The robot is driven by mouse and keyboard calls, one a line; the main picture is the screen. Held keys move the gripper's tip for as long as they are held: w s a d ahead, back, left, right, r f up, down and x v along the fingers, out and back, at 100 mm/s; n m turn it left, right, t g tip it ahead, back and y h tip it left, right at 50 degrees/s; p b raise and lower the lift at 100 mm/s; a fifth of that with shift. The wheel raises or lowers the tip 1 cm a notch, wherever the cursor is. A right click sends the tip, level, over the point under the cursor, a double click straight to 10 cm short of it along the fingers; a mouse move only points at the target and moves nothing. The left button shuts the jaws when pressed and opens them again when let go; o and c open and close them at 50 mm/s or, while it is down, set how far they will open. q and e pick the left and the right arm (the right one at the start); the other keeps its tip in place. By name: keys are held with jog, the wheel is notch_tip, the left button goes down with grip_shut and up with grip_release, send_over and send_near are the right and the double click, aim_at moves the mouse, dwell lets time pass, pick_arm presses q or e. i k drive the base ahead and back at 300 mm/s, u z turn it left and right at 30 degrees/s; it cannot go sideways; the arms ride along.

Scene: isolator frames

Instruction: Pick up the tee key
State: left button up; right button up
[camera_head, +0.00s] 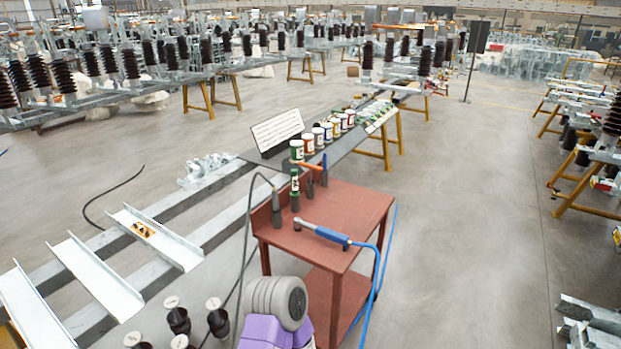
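A tool with an orange-red crossbar, which looks like the tee key (310,167), stands upright at the back left corner of the red-brown cart (350,205). Its lower end is in or behind a dark holder, and I cannot tell which.
A blue-handled tool (331,235) with a blue hose lies on the cart top. Dark upright sockets (276,210) stand at the cart's left edge. Several cans (297,150) line the bench behind. White channel beams (95,277) lie on the left.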

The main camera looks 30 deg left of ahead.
aim_at(310, 167)
jog(key=z, duration=0.15)
jog(key=i, duration=2.9)
jog(key=u, duration=0.1)
